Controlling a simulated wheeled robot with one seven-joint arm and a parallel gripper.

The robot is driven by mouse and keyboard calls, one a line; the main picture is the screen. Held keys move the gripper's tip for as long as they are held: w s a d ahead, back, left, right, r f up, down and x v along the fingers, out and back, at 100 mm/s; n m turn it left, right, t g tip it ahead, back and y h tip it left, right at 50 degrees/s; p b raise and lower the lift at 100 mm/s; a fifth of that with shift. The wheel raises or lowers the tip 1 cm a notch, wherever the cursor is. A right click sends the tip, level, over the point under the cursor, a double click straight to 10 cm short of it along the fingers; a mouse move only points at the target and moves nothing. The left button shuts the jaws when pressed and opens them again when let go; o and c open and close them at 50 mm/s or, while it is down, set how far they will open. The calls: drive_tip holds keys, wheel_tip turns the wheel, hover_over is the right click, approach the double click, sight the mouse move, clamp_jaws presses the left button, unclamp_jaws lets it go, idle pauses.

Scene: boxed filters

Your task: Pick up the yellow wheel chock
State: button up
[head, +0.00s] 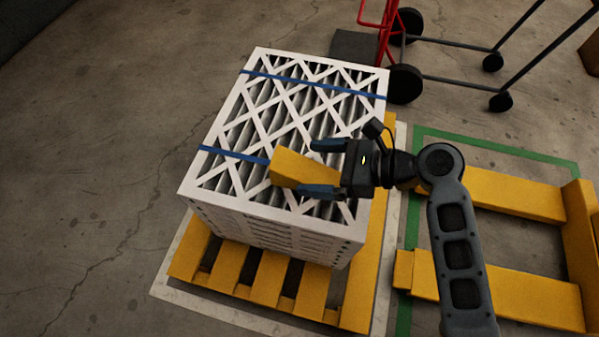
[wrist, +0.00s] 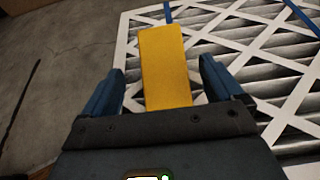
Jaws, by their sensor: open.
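The yellow wheel chock (head: 298,168) is a wedge-shaped block on top of the stack of white-framed filters (head: 275,215), near the front of the top face. In the wrist view the chock (wrist: 165,68) stands straight ahead, between and beyond the fingers. My gripper (head: 320,168) reaches in from the right with its two blue fingers apart, one on each side of the chock's near end. In the wrist view my gripper (wrist: 165,85) shows gaps between each finger and the chock. The chock's underside is hidden.
Blue straps (head: 232,155) cross the filter stack, which rests on a yellow pallet (head: 235,265). A red hand truck (head: 378,28) and a dark-wheeled cart frame (head: 455,80) stand behind. A yellow frame (head: 510,195) lies at right inside green floor lines. Floor at left is clear.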

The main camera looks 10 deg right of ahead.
sight(297, 166)
drive_tip(key=b+x, duration=0.1)
drive_tip(key=x, duration=0.1)
drive_tip(key=b+x, duration=0.1)
drive_tip(key=shift+w+a+f, duration=0.1)
drive_tip(key=shift+w+f, duration=0.15)
drive_tip(key=shift+f, duration=0.25)
drive_tip(key=shift+w+a, duration=0.2)
drive_tip(key=shift+a, duration=0.2)
drive_tip(key=c, duration=1.3)
drive_tip(key=shift+r, duration=0.15)
